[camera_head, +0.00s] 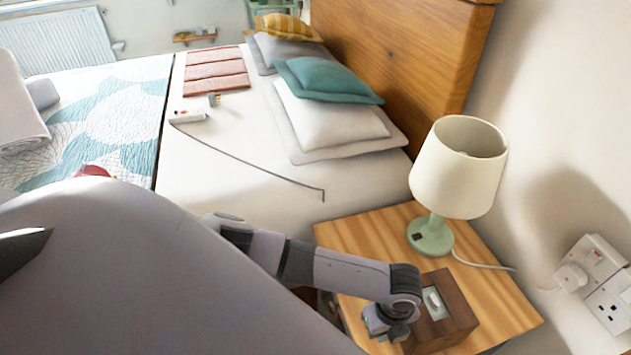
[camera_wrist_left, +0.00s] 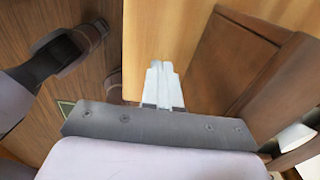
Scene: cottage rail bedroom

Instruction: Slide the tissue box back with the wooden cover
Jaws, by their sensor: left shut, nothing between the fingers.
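The tissue box in its dark brown wooden cover (camera_head: 455,318) stands on the light wooden bedside table (camera_head: 365,232), near its front part, with a white tissue (camera_head: 434,303) showing in the top opening. In the left wrist view the cover (camera_wrist_left: 232,62) is a brown panel just right of the fingers. My left gripper (camera_head: 388,328) is low beside the left side of the cover; its pale fingers (camera_wrist_left: 161,75) are shut together and empty. I cannot tell whether they touch the cover. My right gripper is not in view.
A cream lamp (camera_head: 460,168) with a green base stands behind the box, its cable running right towards wall sockets (camera_head: 600,285). Bare tabletop lies between lamp and box. The bed (camera_head: 240,165), with pillows and a thin dark cable, borders the table.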

